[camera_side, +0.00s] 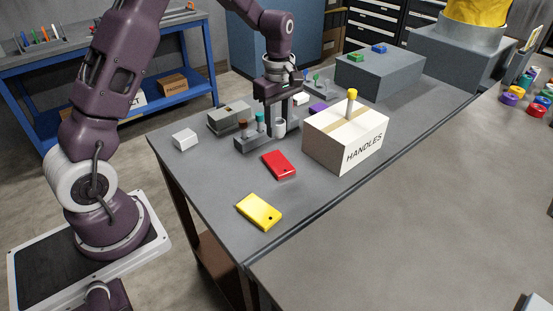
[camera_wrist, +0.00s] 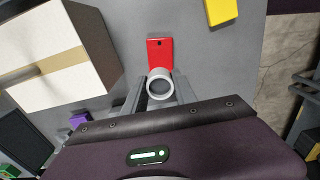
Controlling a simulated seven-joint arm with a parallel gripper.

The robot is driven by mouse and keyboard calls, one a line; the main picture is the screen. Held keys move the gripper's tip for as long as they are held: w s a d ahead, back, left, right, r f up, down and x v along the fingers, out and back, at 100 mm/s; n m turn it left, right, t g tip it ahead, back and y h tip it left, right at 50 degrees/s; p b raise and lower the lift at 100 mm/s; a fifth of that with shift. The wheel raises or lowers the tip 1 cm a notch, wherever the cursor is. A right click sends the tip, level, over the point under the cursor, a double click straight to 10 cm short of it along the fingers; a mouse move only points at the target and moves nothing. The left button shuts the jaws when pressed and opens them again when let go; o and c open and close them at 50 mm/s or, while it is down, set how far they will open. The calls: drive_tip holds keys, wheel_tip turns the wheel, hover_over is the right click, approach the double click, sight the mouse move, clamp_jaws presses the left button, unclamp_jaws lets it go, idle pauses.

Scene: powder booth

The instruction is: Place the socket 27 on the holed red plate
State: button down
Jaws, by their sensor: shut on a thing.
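My gripper (camera_side: 279,118) points down over the bench and is shut on a silver, ring-topped socket (camera_wrist: 160,84). In the side view the held socket (camera_side: 280,129) is at the right end of a grey rack (camera_side: 268,141); I cannot tell whether it touches the rack. The red plate (camera_side: 279,165) lies flat on the bench in front of the rack, with a small dark hole near one end. In the wrist view the red plate (camera_wrist: 160,53) lies just beyond the socket, which overlaps its near edge in the picture. No socket number is readable.
The rack also holds pieces with brown and teal tops. A white HANDLES box (camera_side: 345,138) stands right of the red plate. A yellow plate (camera_side: 259,211) lies nearer the front. A grey box (camera_side: 228,117) and small white box (camera_side: 184,139) stand left. Bench around the plates is clear.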

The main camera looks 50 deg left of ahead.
sight(278, 162)
wheel_tip(278, 162, down, 9)
idle(0.3)
drive_tip(key=c, duration=1)
unclamp_jaws()
drive_tip(key=shift+f, duration=0.1)
